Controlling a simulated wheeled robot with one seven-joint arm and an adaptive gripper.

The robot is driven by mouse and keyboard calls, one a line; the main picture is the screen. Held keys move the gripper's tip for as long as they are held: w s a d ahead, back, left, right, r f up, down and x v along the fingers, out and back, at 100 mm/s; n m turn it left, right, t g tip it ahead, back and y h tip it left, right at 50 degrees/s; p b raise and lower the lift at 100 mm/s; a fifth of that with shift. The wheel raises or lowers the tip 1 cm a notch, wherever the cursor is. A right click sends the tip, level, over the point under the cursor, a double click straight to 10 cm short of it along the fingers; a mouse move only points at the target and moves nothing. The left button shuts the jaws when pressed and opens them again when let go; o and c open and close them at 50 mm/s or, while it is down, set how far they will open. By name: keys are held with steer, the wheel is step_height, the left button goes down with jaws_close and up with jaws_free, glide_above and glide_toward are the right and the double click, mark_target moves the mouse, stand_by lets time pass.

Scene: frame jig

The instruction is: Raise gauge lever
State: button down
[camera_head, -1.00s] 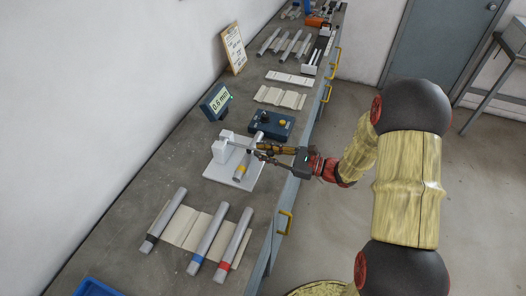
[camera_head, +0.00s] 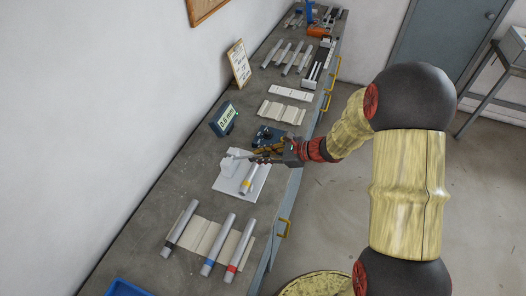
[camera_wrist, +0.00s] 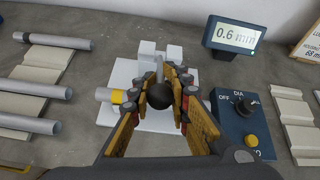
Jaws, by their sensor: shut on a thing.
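The gauge lever (camera_wrist: 159,94) shows in the wrist view as a thin rod with a dark ball knob. My gripper (camera_wrist: 163,86) has its fingers on both sides of the knob and is shut on it. The lever rises from the white gauge block (camera_wrist: 124,76) and its base plate. A grey tube with a yellow band (camera_wrist: 103,96) lies on the gauge, partly hidden by my left finger. In the head view my gripper (camera_head: 266,157) reaches over the gauge plate (camera_head: 228,184) from the right. The display (camera_wrist: 234,36) reads 0.6 mm.
A blue control box (camera_wrist: 238,130) with a dial and yellow button stands close to my right finger. Several grey tubes (camera_head: 216,243) rest on a cream rack at the near side. A blue bin (camera_head: 125,288) sits at the near edge.

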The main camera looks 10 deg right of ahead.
steer(key=r+h+p, duration=0.1)
steer(key=p, duration=0.1)
steer(key=w+a+r+g+p, duration=0.1)
steer(key=p, duration=0.2)
steer(key=a+r+h+p, duration=0.1)
steer(key=p, duration=0.1)
steer(key=shift+w+r+g+h+p, duration=0.2)
steer(key=shift+r+g+h+p, duration=0.1)
steer(key=shift+r+p, duration=0.1)
steer(key=a+r+p, duration=0.1)
steer(key=p, duration=0.2)
steer(key=shift+w+g+h, duration=0.3)
steer(key=shift+g+h, duration=0.1)
steer(key=w+a+h+p, duration=0.1)
steer(key=p, duration=0.2)
steer(key=shift+a+r+g+p, duration=0.15)
steer(key=shift+r+g+p, duration=0.25)
steer(key=shift+w+a+r+p, duration=0.3)
steer(key=shift+w+a+p, duration=0.15)
steer(key=shift+p, duration=0.55)
steer(key=shift+w+a+r+p, duration=0.15)
steer(key=shift+w+a+p, duration=0.4)
steer(key=shift+a, duration=0.35)
steer(key=c, duration=2.2)
jaws_free()
steer(key=o, duration=0.6)
steer(key=shift+s, duration=0.1)
